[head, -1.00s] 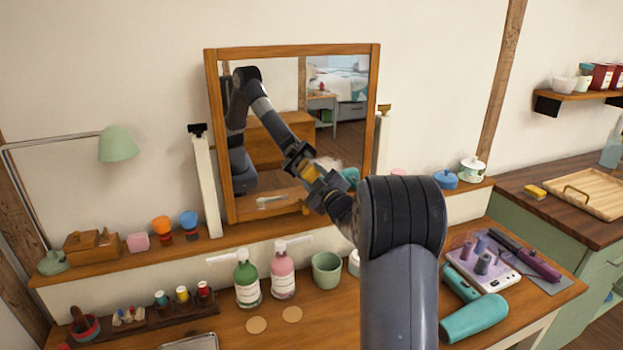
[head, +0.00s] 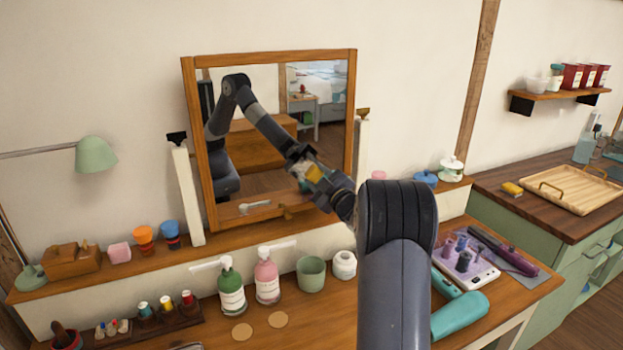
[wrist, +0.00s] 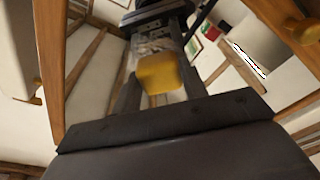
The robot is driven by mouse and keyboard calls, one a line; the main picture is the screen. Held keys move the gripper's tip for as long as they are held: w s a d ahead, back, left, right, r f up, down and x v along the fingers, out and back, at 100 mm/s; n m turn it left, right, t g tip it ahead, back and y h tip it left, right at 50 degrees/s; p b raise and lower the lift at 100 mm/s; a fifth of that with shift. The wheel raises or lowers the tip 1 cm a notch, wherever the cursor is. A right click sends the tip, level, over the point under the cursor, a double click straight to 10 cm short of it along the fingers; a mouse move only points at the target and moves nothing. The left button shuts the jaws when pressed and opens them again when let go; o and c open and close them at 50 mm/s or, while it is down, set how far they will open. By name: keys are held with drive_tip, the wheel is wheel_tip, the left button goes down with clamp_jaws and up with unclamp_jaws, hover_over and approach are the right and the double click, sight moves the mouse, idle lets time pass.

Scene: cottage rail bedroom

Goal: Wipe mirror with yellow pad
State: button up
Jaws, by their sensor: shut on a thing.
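The mirror (head: 262,95) has a wooden frame and stands on the wooden ledge, tilted slightly in view. My gripper (head: 322,178) is at the lower right part of its glass. It is shut on a yellow pad (head: 314,172), which faces the glass. In the wrist view the yellow pad (wrist: 162,73) sits between the two dark fingers, with my arm's reflection behind it. A pale smudge shows on the glass just beyond the pad there. I cannot tell whether the pad touches the glass.
Posts stand on both sides of the mirror. Below are a green pump bottle (head: 231,289), a pink pump bottle (head: 267,281), a green cup (head: 311,273) and a white jar (head: 344,264). A teal hair tool (head: 460,315) lies right. Another yellow block (head: 512,189) lies on the side counter.

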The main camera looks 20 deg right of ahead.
sight(298, 174)
drive_tip(key=d, duration=0.3)
drive_tip(key=shift+d, duration=0.4)
drive_tip(key=shift+a+f+b, duration=0.1)
drive_tip(key=shift+a+b, duration=0.65)
drive_tip(key=shift+a, duration=0.5)
drive_tip(key=shift+a+b, duration=1.6)
drive_tip(key=shift+a, duration=1.05)
